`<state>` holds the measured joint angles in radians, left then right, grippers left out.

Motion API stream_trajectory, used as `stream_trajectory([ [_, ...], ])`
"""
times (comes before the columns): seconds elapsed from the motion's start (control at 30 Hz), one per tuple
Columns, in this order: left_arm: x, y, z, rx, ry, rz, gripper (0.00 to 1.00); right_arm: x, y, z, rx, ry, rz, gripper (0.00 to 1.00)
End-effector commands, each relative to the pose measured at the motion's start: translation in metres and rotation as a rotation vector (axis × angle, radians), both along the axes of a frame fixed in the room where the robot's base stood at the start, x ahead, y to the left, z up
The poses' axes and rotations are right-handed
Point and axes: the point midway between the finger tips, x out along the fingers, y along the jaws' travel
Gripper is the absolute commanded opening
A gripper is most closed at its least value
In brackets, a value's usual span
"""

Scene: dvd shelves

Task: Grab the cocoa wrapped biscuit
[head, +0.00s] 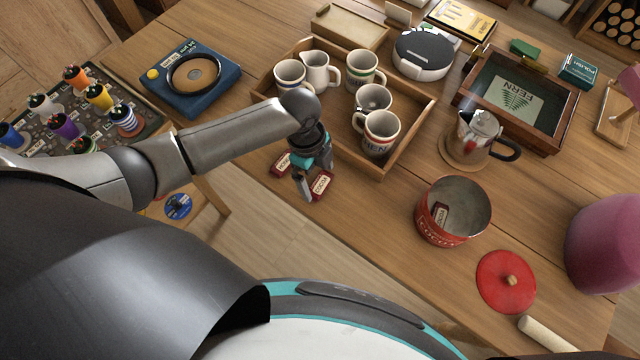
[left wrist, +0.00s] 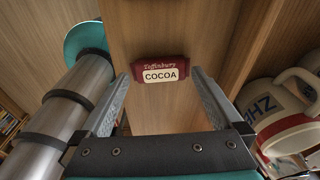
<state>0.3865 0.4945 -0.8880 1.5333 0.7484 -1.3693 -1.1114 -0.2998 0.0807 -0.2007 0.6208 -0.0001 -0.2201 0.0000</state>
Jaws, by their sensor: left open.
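The cocoa wrapped biscuit is a small dark red packet (head: 322,186) with a white label, lying flat near the table's front edge in the head view. In the left wrist view this packet (left wrist: 160,72) reads "COCOA" and shows between and beyond my two fingertips. My left gripper (head: 314,181) is open and empty, pointing down right at it; no contact shows. A second red packet (head: 281,164) lies to the left, partly hidden by the gripper. Another labelled packet (head: 440,214) is inside the open red tin (head: 455,231). My right gripper is not in view.
A wooden tray (head: 407,135) with several mugs stands just behind the gripper; a mug (left wrist: 290,120) shows close at right in the wrist view. A kettle (head: 478,135), a red lid (head: 506,281) and a pink object (head: 604,240) stand right. Table between packet and tin is clear.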

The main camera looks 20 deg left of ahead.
Motion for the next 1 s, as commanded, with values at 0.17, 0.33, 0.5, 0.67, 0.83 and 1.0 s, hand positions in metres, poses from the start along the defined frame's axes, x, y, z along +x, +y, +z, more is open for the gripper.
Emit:
stream_trajectory([
  [0.17,-0.0004,-0.0021,-0.0171,0.001,-0.001,0.001,1.0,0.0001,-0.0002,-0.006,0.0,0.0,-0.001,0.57],
  [0.33,-0.0003,-0.0022,-0.017,0.0,-0.002,0.0,1.0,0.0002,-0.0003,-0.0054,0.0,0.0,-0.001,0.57],
  [0.5,-0.0002,-0.0021,-0.0167,0.001,-0.001,0.0,0.86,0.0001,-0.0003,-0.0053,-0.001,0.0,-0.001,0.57],
  [0.67,-0.0001,-0.0021,-0.0166,0.001,-0.001,0.0,0.69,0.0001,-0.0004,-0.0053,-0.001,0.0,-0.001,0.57],
  [0.83,-0.0001,-0.002,-0.0165,0.001,-0.001,0.0,0.49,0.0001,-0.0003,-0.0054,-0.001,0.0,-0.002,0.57],
  [1.0,0.0,-0.002,-0.0165,0.001,-0.002,0.001,0.34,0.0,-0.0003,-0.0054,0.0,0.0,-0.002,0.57],
])
